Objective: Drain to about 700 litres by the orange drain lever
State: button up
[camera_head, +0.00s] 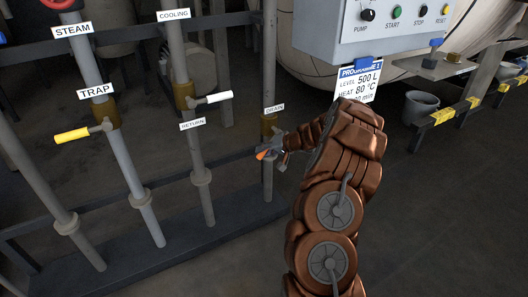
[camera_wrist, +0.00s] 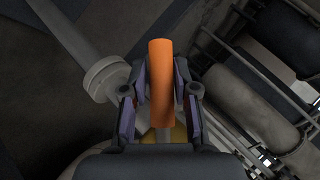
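The orange drain lever (camera_head: 263,154) is on the pipe under the DRAIN label (camera_head: 274,109), mostly hidden by my gripper in the head view. My gripper (camera_head: 277,150) is at this lever. In the wrist view the orange lever (camera_wrist: 160,85) stands between the two fingers of my gripper (camera_wrist: 160,80), which lie close along both its sides and appear closed on it. A card (camera_head: 358,82) under the control box reads PROGRAMME 1, LEVEL 500 L, HEAT 80 °C; its lower line is partly hidden by my arm. No level readout shows.
To the left are a yellow lever (camera_head: 72,135) under TRAP and a white lever (camera_head: 219,97) on the cooling pipe. The control box (camera_head: 400,30) has PUMP, START, STOP and RESET controls. A grey bucket (camera_head: 420,106) stands at right. Floor at lower right is clear.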

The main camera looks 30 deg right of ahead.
jog(key=shift+o, duration=1.4)
jog(key=shift+r, duration=0.1)
jog(key=v, duration=1.2)
dwell(5.3)
